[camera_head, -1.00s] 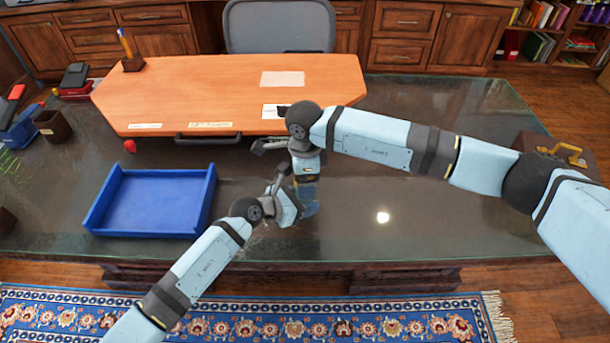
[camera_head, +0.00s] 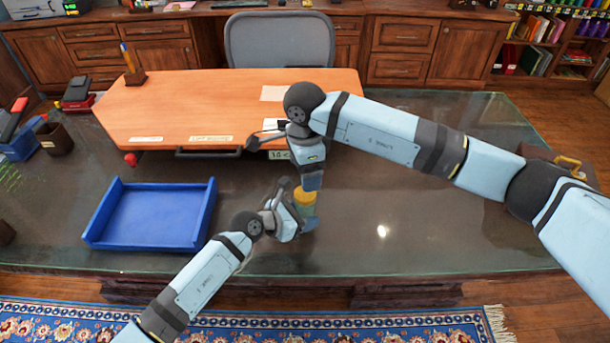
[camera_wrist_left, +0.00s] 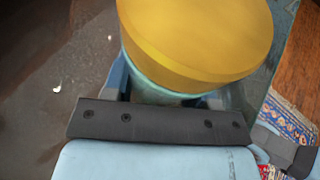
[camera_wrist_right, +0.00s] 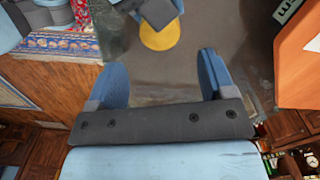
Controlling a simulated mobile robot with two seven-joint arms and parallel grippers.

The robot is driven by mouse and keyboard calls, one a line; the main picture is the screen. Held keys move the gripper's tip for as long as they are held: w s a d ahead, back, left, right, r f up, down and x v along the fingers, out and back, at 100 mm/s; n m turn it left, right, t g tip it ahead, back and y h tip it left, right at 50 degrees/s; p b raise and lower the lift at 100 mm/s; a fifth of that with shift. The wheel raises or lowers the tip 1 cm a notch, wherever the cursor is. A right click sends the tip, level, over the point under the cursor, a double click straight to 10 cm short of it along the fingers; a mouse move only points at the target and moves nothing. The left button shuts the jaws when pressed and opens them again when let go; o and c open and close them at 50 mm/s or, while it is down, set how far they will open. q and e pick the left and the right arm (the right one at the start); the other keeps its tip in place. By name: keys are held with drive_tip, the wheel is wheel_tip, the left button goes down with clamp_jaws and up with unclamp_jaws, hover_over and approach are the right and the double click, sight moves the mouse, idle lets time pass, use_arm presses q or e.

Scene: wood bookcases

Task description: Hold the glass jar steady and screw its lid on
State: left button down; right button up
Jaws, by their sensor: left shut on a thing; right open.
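The glass jar (camera_head: 309,219) stands on the dark desk right of the blue tray. A yellow lid (camera_head: 304,199) sits on top of it; I cannot tell how tightly. My left gripper (camera_head: 297,213) is shut on the jar from the left, below the lid. The left wrist view shows the large yellow lid (camera_wrist_left: 195,35) over the bluish jar body (camera_wrist_left: 160,92). My right gripper (camera_head: 312,182) points down just above the lid, open and empty. In the right wrist view the lid (camera_wrist_right: 160,38) lies beyond the open fingers, partly covered by my left gripper.
The open blue tray (camera_head: 150,218) lies left of the jar. An orange board (camera_head: 220,95) with a dark handle covers the back of the desk (camera_head: 440,230). A box with a yellow handle (camera_head: 560,170) is at the right. The desk right of the jar is clear.

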sight(305, 212)
drive_tip(key=shift+r+n, duration=0.45)
drive_tip(key=shift+n, duration=0.05)
drive_tip(key=shift+f, duration=4)
drive_tip(key=c, duration=0.9)
drive_tip(key=m, duration=0.3)
drive_tip(key=shift+m, duration=0.3)
